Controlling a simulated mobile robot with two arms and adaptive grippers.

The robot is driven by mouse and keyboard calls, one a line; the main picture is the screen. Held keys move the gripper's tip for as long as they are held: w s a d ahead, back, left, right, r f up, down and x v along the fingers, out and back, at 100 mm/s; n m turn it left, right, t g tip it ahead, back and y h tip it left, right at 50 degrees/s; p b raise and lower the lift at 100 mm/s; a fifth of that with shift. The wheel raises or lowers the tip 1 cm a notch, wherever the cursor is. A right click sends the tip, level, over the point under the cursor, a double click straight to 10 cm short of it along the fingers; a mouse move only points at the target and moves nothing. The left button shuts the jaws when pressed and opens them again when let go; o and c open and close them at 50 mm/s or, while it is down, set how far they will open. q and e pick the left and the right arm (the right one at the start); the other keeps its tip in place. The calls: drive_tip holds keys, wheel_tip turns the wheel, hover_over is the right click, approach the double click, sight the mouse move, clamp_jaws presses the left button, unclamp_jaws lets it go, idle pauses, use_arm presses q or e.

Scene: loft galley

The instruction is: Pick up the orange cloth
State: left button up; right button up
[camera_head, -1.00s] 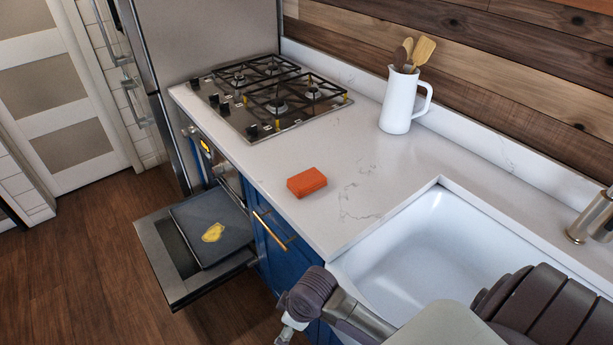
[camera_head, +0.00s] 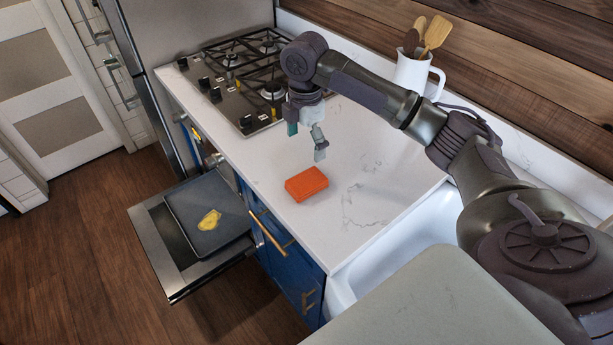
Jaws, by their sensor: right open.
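The orange cloth (camera_head: 306,184) is a small folded block lying flat on the white countertop, near its front edge. My right gripper (camera_head: 306,143) hangs above the counter just behind the cloth, pointing down. Its fingers are open and empty, apart from the cloth. My left gripper is not in view.
The gas cooktop (camera_head: 222,84) lies behind and left of my right gripper. A white jug (camera_head: 412,76) with wooden utensils stands at the back, partly behind my arm. The sink (camera_head: 405,236) is at right. The oven door (camera_head: 152,240) hangs open at left with a dark tray (camera_head: 232,222).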

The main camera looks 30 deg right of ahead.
hover_over(307, 180)
drive_tip(key=f, duration=0.4)
drive_tip(key=f+p, duration=0.1)
drive_tip(key=shift+w+f, duration=0.35)
drive_tip(key=shift+f, duration=0.05)
drive_tip(key=shift+w+d+f, duration=0.1)
drive_tip(key=shift+f, duration=0.45)
drive_tip(key=f+p, duration=0.1)
drive_tip(key=f, duration=0.1)
drive_tip(key=s+f+p, duration=0.1)
drive_tip(key=f, duration=0.1)
drive_tip(key=shift+f, duration=0.1)
drive_tip(key=shift+w+f, duration=0.15)
drive_tip(key=shift+f, duration=0.15)
drive_tip(key=c, duration=1.1)
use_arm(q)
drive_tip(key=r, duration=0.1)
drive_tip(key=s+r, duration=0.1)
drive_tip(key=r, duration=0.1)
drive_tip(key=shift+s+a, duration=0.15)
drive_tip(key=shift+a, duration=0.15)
use_arm(e)
drive_tip(key=shift+c, duration=0.2)
drive_tip(key=shift+r, duration=0.15)
